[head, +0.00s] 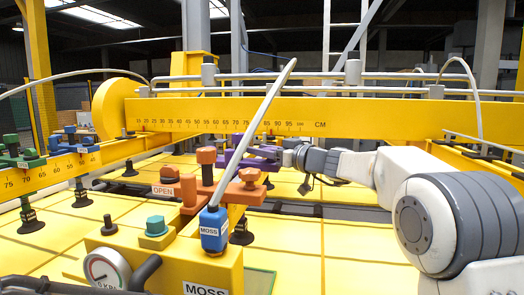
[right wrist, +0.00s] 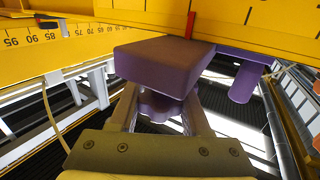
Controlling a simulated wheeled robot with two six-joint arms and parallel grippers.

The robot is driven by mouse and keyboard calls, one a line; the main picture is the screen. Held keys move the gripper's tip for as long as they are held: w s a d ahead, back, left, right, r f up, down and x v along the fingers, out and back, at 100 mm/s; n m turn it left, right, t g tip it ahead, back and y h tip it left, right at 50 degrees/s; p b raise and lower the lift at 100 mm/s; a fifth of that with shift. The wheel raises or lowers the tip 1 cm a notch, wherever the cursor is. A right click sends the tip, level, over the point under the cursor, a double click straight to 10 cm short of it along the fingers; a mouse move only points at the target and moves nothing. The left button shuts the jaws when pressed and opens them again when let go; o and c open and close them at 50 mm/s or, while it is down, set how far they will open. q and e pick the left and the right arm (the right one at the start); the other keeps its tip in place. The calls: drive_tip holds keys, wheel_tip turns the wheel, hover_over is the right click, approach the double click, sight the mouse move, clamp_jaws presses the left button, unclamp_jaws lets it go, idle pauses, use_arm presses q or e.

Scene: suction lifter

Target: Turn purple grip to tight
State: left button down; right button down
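The purple grip (head: 239,160) sits by the yellow scaled beam, partly hidden behind the orange parts in the head view. In the right wrist view its flat block (right wrist: 163,60) fills the top middle, with a lobed purple knob (right wrist: 160,104) below it. My right gripper (head: 287,157) reaches it from the right in the head view. In the right wrist view the two fingers of my right gripper (right wrist: 160,112) stand on either side of the knob, seemingly against it; the fingertips are partly hidden by the block. Any tight marking is not visible. My left gripper is not in view.
A yellow beam with a centimetre scale (head: 360,118) runs across behind the grip. Green parts (head: 20,158) are at left.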

drive_tip(key=shift+w+d+f+m+t+h+b, duration=0.2)
drive_tip(key=shift+m+t+h+b, duration=0.75)
drive_tip(key=shift+b, duration=1.3)
drive_tip(key=shift+w+d+f+m+t+h+b, duration=0.15)
drive_tip(key=shift+m+t+h+b, duration=0.75)
drive_tip(key=shift+b, duration=1.3)
drive_tip(key=shift+m+h, duration=0.25)
drive_tip(key=shift+h, duration=0.5)
drive_tip(key=shift+r+m+t+h, duration=0.2)
drive_tip(key=shift+m+t+h, duration=0.1)
drive_tip(key=shift+t+h, duration=0.15)
drive_tip(key=shift+w+d+r+m+t+h+p, duration=0.1)
drive_tip(key=shift+d+m+t+h+p, duration=0.1)
drive_tip(key=shift+m+h+p, duration=0.35)
drive_tip(key=shift+d+r+m+t+h+p, duration=0.1)
drive_tip(key=shift+m+t+h+p, duration=0.2)
drive_tip(key=shift+h, duration=0.4)
drive_tip(key=shift+d+f+m+h+p, duration=0.15)
drive_tip(key=shift+m+h+p, duration=0.45)
drive_tip(key=shift+h, duration=0.3)
drive_tip(key=shift+c, duration=2.1)
unclamp_jaws()
drive_tip(key=shift+o, duration=0.3)
